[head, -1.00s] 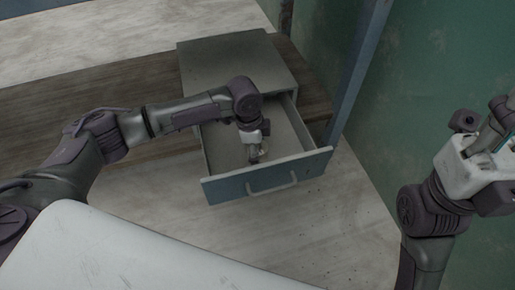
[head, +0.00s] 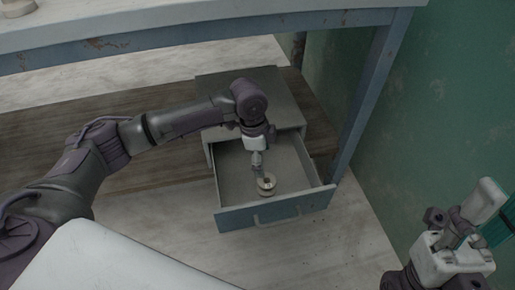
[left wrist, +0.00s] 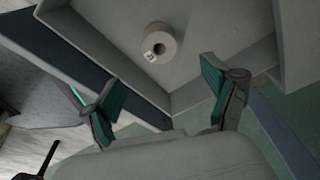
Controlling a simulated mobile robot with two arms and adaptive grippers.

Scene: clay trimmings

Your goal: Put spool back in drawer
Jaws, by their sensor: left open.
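The pale spool (head: 266,187) stands on the floor of the open drawer (head: 290,208), near its front. In the left wrist view the spool (left wrist: 160,44) has a dark centre hole and a small light label, and lies beyond the fingertips, clear of both. My left gripper (head: 258,168) reaches down into the drawer just above and behind the spool. In the left wrist view its teal-padded fingers (left wrist: 163,95) are spread with nothing between them. My right gripper (head: 478,222) is at the far right, away from the drawer; its finger opening is unclear.
The grey drawer cabinet (head: 245,88) stands on a brown wooden board (head: 60,132) under a worn blue-edged table (head: 215,20). A blue table leg (head: 369,90) rises right of the drawer, near the green wall (head: 430,110). Pale floor lies free before the drawer.

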